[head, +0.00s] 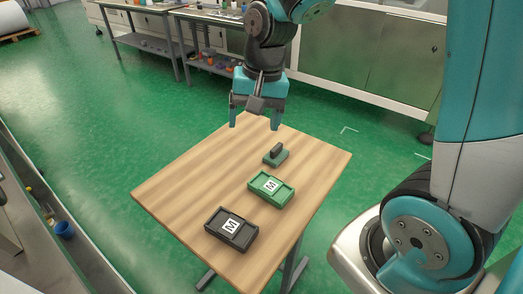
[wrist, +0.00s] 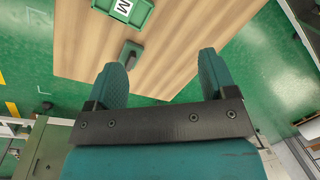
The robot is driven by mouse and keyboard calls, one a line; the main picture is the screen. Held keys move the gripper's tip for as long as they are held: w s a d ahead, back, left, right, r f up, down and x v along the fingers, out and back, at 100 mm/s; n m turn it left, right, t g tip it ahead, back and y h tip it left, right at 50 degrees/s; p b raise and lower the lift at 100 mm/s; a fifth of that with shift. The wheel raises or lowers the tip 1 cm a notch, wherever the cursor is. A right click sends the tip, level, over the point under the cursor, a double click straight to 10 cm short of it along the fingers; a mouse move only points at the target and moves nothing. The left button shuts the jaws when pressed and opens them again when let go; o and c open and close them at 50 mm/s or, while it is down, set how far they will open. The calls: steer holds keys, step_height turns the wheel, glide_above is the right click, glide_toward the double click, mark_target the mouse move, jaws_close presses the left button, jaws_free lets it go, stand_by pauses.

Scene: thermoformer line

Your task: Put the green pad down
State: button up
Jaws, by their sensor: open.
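The green pad (head: 281,159), a dark green block with a black grip on top, sits on the wooden table (head: 180,188) near its far right side. It also shows in the wrist view (wrist: 136,49), beyond and to the left of the space between my fingers. My gripper (head: 254,124) is open and empty above the far edge of the table, apart from the pad. In the wrist view both fingers (wrist: 163,72) are spread with nothing between them.
A green tray marked M (head: 258,191) lies just nearer than the pad, and a black tray marked M (head: 218,235) lies nearer still. The table's left half is clear. A workbench (head: 180,15) and cabinets (head: 380,60) stand behind.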

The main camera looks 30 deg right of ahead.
steer(key=s+a+r+n+y, duration=0.1)
steer(key=s+a+r+n, duration=0.2)
steer(key=s+n, duration=0.3)
steer(key=s+a+r+n+y, duration=0.1)
steer(key=s+a+r+n, duration=0.2)
steer(key=s+a+n, duration=0.3)
steer(key=s, duration=0.4)
steer(key=shift+n+g, duration=0.3)
